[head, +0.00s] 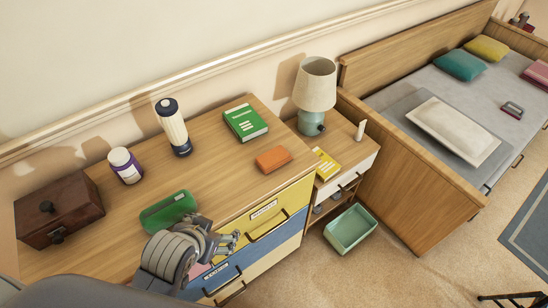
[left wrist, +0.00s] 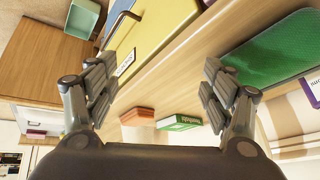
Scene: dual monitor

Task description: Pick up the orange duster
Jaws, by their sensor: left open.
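The orange duster (head: 273,159) is a small flat orange block lying on the wooden dresser top near its right end, in front of the green book. It also shows in the left wrist view (left wrist: 137,116), beyond the fingers, next to the green book. My left gripper (head: 230,240) is at the dresser's front edge, to the lower left of the duster and apart from it. Its fingers are spread with nothing between them, as the left wrist view (left wrist: 160,82) shows. My right gripper is not in view.
A green case (head: 169,211) lies close to my left gripper. A purple-and-white bottle (head: 126,165), a cream-and-navy cylinder (head: 173,127), a wooden box (head: 60,207) and the green book (head: 246,123) stand on the dresser (head: 215,172). A lamp (head: 315,90) stands to the right.

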